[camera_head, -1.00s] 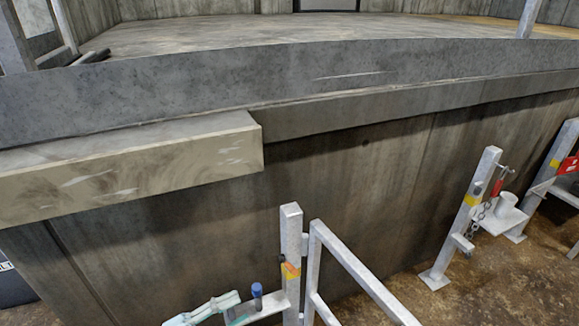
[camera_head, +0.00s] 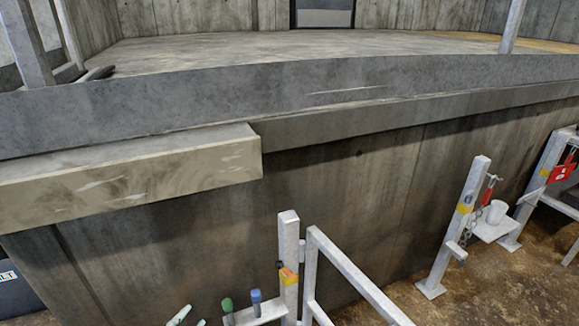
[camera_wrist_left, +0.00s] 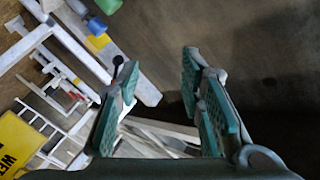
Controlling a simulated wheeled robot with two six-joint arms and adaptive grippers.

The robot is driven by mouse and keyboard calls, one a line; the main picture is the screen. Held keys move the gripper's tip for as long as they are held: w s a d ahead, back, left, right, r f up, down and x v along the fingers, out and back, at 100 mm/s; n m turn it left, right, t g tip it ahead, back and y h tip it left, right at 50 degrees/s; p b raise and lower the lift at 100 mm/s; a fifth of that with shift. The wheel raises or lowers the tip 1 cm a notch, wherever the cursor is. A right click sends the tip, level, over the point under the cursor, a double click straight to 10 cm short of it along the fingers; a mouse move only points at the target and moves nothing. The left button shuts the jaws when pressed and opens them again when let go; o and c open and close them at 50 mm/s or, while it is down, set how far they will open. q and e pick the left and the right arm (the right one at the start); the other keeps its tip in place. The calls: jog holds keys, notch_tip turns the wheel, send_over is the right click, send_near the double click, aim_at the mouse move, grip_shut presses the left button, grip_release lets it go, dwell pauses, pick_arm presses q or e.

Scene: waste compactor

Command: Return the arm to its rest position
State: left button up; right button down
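My left gripper (camera_head: 190,318) shows only as pale fingertips at the bottom edge of the head view, left of the small tool shelf. In the left wrist view my left gripper (camera_wrist_left: 160,92) has its two teal-padded fingers spread wide apart, with nothing between them. The rest of my left arm is out of the head view. My right gripper is in neither view.
A metal post (camera_head: 288,250) with a railing (camera_head: 350,275) stands near the gripper. Beside it are a green handle (camera_head: 227,305) and a blue handle (camera_head: 256,296). A white cup (camera_head: 497,211) stands at right.

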pick_arm(q)
jog(key=s+a+f+n+g+y+p, duration=0.25)
jog(key=s+f+n+g, duration=0.2)
jog(key=s+f, duration=0.5)
jog(key=s+a+f+n+g+y+p, duration=0.1)
jog(key=s+a+f+n+g+y, duration=0.35)
jog(key=s+f, duration=0.5)
jog(key=s+d+f+n+g+p, duration=0.1)
jog(key=s+d+f+g+p, duration=0.1)
jog(key=s, duration=1)
jog(key=s+d+f+g+h+p, duration=0.1)
jog(key=s+d+f+g+p, duration=0.1)
jog(key=s, duration=1)
jog(key=shift+d+f+n+g, duration=0.15)
jog(key=shift+d+n+g, duration=0.4)
jog(key=shift+g, duration=0.55)
jog(key=shift+w+d, duration=0.1)
